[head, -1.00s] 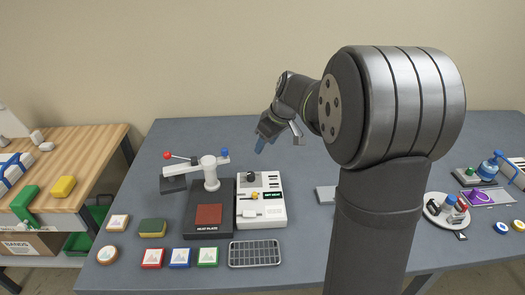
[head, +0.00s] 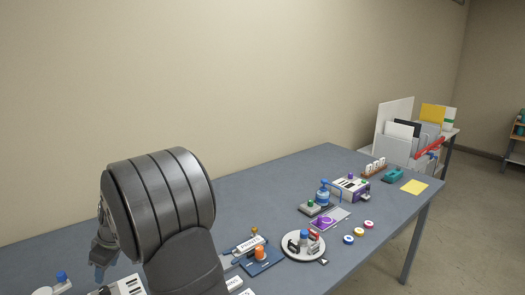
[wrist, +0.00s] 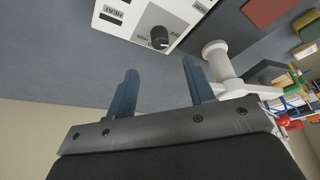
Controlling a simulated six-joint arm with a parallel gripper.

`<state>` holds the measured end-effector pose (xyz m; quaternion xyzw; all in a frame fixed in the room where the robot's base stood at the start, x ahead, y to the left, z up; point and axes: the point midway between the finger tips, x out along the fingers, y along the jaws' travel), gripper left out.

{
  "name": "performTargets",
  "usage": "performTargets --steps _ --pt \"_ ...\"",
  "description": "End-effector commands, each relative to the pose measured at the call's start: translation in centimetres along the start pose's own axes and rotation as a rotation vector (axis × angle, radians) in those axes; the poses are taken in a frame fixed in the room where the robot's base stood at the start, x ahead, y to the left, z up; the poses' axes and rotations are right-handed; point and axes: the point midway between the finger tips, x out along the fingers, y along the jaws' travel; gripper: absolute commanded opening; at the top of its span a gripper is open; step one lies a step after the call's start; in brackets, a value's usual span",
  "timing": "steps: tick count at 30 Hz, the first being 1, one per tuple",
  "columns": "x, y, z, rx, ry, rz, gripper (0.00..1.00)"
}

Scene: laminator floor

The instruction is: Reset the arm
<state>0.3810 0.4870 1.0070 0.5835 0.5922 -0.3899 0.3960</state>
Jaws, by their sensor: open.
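My gripper (wrist: 160,76) is open and empty in the wrist view, its two blue fingers apart. In the head view my gripper (head: 99,272) hangs at the lower left, partly hidden behind my arm. A white control unit with a black knob (wrist: 158,38) lies beyond the fingertips in the wrist view. A white post (wrist: 214,58) with a lever stands close to the right finger's side of the picture. A red knob (wrist: 291,123) shows at the right. I cannot tell the gap between the fingers and these things.
The grey table (head: 290,180) runs along the wall. A round white tray (head: 288,248), a blue board (head: 258,267), a blue bottle (head: 322,196) and a purple-topped device (head: 350,184) stand on it. A file rack (head: 397,148) stands at the far right. The table's back middle is clear.

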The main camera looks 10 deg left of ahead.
Motion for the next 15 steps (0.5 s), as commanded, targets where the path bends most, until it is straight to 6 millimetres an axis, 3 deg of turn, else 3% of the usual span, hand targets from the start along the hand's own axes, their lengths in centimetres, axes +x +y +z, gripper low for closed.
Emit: performTargets --steps 9,15 --pt "6.3 -0.1 0.1 0.000 -0.002 -0.003 0.48" --pt "8.7 -0.1 0.0 -0.001 -0.001 -0.002 0.48"
